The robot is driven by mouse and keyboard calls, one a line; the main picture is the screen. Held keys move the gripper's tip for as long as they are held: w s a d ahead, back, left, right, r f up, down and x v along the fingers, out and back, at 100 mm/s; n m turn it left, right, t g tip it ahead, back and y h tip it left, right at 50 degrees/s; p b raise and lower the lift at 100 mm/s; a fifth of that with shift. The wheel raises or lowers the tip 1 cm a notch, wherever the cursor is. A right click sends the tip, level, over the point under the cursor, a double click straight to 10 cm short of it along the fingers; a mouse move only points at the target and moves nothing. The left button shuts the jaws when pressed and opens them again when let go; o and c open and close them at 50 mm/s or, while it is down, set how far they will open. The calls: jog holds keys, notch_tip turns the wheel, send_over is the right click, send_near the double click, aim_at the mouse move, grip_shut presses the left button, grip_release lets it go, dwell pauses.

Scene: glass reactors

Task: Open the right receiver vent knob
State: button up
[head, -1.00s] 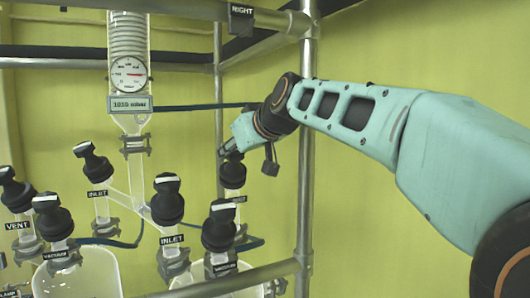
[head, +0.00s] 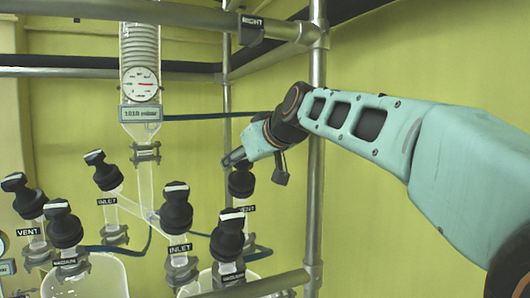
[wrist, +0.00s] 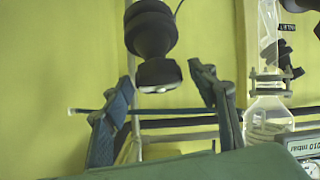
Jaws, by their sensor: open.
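The right receiver vent knob (head: 242,182) is a black knob on a glass neck, with a VENT label (head: 245,209) below it. My gripper (head: 233,158) is at the top of this knob in the head view, partly covering it. In the wrist view the black knob (wrist: 151,35) appears upside down, its pale-marked handle end between the fingertips. My gripper (wrist: 162,78) is open there, one finger on each side with gaps visible.
Other black knobs stand close by: a vacuum knob (head: 228,235), an inlet knob (head: 176,208) and another vent knob (head: 24,195). A metal upright (head: 316,180) stands just right of my gripper. The gauge column (head: 140,75) rises to the left.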

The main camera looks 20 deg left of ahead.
jog(key=shift+r, duration=4.95)
